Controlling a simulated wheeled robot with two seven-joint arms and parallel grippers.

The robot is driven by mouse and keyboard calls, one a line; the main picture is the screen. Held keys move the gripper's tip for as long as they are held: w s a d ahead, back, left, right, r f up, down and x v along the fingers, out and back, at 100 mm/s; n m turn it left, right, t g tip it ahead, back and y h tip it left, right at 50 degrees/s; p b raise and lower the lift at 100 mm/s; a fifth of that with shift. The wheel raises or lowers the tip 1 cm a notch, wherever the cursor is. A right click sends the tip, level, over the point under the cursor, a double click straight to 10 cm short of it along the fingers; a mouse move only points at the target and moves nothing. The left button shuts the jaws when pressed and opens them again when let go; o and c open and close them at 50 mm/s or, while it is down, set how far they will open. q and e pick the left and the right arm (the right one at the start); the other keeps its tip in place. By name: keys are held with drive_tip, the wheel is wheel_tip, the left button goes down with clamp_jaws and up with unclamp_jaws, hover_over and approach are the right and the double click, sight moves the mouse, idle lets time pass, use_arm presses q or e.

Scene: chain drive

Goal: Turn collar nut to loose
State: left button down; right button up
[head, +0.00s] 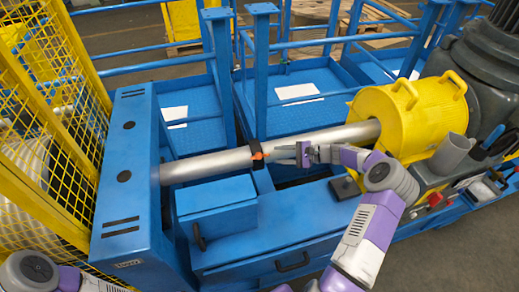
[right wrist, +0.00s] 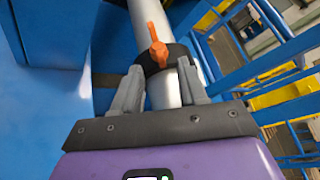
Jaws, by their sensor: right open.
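The collar nut (head: 257,158) is a black ring around a long silver shaft (head: 210,166), with an orange lever on it. In the right wrist view the black collar (right wrist: 177,52) is just beyond my fingertips, and the orange lever (right wrist: 158,48) stands out from it toward the camera. My right gripper (head: 288,155) is open and empty, just right of the collar in the head view. In the right wrist view its two fingers (right wrist: 160,72) appear on either side of the shaft, close to the collar; contact cannot be told. My left gripper is out of view.
A blue housing (head: 125,170) holds the shaft's left end. A yellow guard (head: 415,115) covers its right end. A blue box (head: 215,205) stands in front of the shaft. Blue rails (head: 262,80) rise behind. A yellow mesh fence (head: 50,110) is at left.

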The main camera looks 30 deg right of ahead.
sight(266, 155)
drive_tip(key=x, duration=0.3)
drive_tip(key=b+x, duration=0.1)
drive_tip(key=x, duration=0.2)
drive_tip(key=shift+s+a, duration=0.1)
drive_tip(key=shift+a, duration=0.25)
drive_tip(key=shift+c, duration=0.3)
clamp_jaws()
